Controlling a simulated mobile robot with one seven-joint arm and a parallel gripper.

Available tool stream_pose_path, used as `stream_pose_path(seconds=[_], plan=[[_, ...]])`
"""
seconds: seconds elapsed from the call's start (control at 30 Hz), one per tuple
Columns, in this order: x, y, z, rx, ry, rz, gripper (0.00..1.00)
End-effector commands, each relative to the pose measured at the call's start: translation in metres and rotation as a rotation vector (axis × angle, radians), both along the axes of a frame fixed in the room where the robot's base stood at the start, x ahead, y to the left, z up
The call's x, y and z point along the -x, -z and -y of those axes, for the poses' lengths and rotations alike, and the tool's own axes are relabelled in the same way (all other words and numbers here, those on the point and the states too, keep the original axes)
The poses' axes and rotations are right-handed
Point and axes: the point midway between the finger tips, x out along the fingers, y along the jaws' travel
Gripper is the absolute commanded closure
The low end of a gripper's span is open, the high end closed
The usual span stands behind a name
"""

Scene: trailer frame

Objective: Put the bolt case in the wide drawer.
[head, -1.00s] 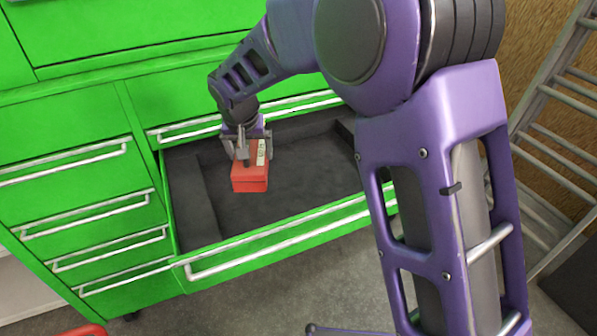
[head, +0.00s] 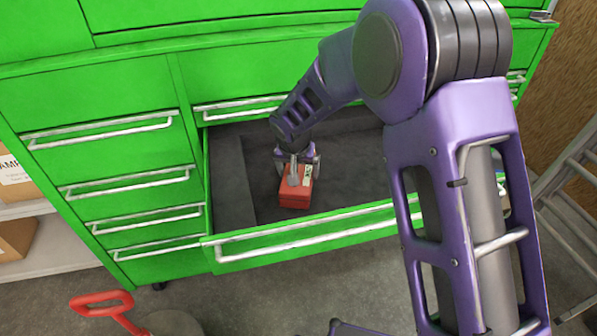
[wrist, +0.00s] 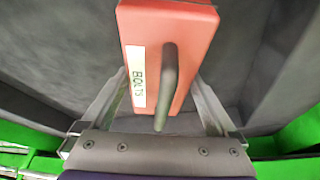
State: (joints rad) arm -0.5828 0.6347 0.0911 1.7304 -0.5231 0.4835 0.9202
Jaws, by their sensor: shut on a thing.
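The bolt case (head: 295,198) is a small red box with a dark handle on top and a white label; the label reads "BOLTS" in the wrist view (wrist: 190,40). My gripper (head: 297,168) is shut on the case, and in the wrist view its fingers (wrist: 165,100) reach along both sides of it. The wide drawer (head: 330,228) is pulled open, with a dark grey lining. In the head view the case is within the drawer's outline, near its front. I cannot tell whether it touches the drawer floor.
The green cabinet (head: 110,85) has several shut drawers left of the open one. A red handle (head: 100,303) stands on the floor at lower left. Boxes (head: 15,238) sit on a shelf at far left. A ladder (head: 575,200) leans at the right.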

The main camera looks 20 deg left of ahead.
Motion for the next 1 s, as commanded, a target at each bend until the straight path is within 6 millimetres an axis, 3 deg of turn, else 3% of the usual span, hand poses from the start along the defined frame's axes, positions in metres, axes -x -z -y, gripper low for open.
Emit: stream_pose_path(seconds=[0.27,0.3,0.33,0.67,1.0], plan=[[-0.001,0.000,0.000,-0.001,0.000,0.003,0.94],[0.000,0.001,0.000,0.000,0.000,0.001,0.03],[0.000,0.000,0.000,0.000,0.000,0.001,0.00],[0.001,-0.005,0.000,-0.001,0.000,0.003,0.00],[0.025,-0.067,0.004,-0.003,-0.001,0.006,0.00]])
